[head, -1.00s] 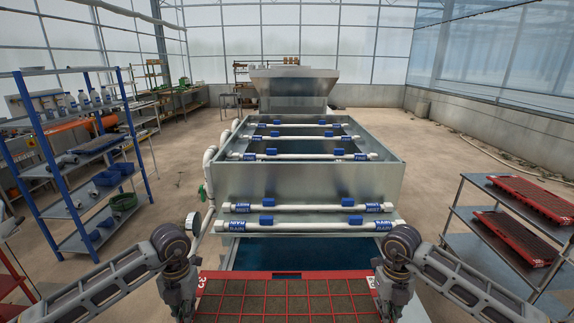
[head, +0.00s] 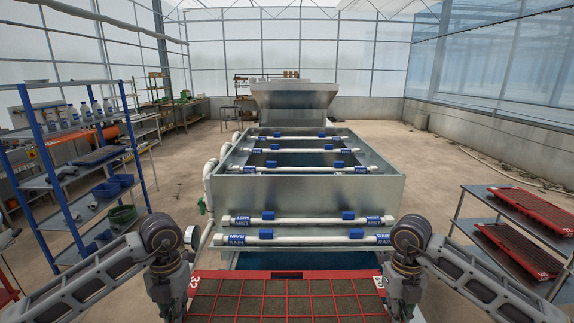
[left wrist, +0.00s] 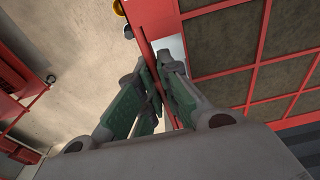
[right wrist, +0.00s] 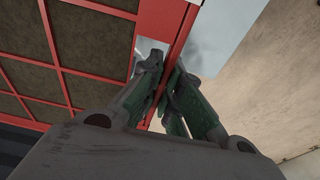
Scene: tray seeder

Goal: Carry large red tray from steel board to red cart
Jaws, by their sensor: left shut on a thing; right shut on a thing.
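The large red tray (head: 285,274), with dark soil in its red-lined cells, is at the bottom centre of the head view. Its near part is cut off. My left gripper (left wrist: 159,72) is shut on the tray's left rim in the left wrist view. My right gripper (right wrist: 167,72) is shut on the right rim in the right wrist view. In the head view both hands flank the tray. A red frame (left wrist: 15,100) at the left of the left wrist view may be the red cart. I cannot clearly make out the steel board.
A steel machine with white pipes (head: 310,237) stands just ahead. A blue-posted shelf rack (head: 57,187) is at left. A grey-shelved cart (head: 490,187) with red trays (head: 535,210) is at right. Open concrete floor lies on both sides.

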